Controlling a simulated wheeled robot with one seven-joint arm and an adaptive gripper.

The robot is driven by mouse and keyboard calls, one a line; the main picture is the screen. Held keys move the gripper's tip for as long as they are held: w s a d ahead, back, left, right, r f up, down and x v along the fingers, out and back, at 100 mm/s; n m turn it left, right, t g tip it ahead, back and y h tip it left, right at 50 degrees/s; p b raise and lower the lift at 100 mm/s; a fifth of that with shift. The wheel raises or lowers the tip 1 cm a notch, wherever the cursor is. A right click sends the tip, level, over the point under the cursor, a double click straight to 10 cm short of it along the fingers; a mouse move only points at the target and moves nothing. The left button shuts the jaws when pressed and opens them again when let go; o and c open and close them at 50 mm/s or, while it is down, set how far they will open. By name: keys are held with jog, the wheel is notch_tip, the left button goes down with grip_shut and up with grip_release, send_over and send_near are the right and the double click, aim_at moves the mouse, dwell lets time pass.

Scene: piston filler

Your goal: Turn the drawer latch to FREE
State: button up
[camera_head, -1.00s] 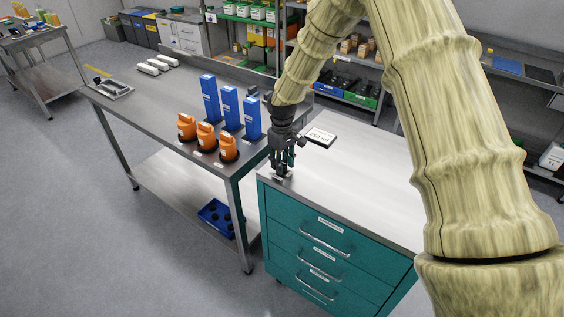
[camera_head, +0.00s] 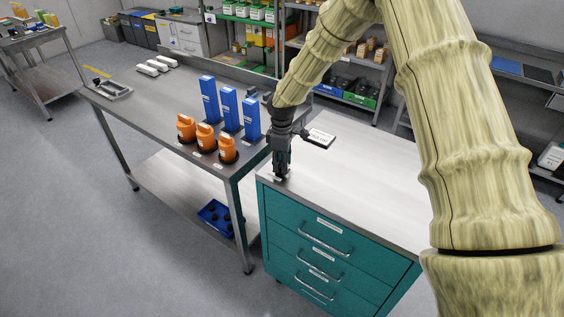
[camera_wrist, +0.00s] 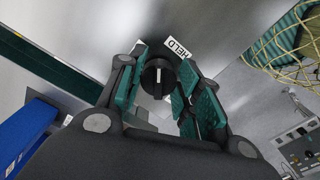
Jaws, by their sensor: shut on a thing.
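The drawer latch is a round black knob (camera_wrist: 158,79) with a white pointer line. It sits on the top of the teal drawer cabinet (camera_head: 292,227), near the left front corner. My gripper (camera_head: 280,175) points down there and hides the knob in the head view. In the wrist view my gripper (camera_wrist: 160,82) has its teal-padded fingers shut on the knob's sides. The pointer line lies nearly upright in that picture. A white label reading HELD (camera_wrist: 177,47) shows just above right of the knob. No FREE label is readable.
A white card (camera_head: 320,138) lies behind my gripper on the cabinet top. Orange bottles (camera_head: 206,138) and blue boxes (camera_head: 230,107) stand on the steel bench (camera_head: 150,110) to the left. The right part of the cabinet top is clear.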

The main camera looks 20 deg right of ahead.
jog(key=n, duration=0.5)
jog(key=shift+a+f+n+p, duration=0.1)
jog(key=shift+n+p, duration=0.2)
jog(key=shift+p, duration=0.05)
jog(key=n, duration=0.4)
jog(key=shift+w+n+p, duration=0.1)
jog(key=shift+n+p, duration=0.25)
jog(key=shift+n, duration=0.05)
jog(key=shift+f, duration=0.1)
jog(key=o, duration=1)
jog(key=shift+a, duration=0.1)
jog(key=shift+o, duration=0.2)
jog(key=shift+w, duration=0.1)
jog(key=shift+r, duration=0.2)
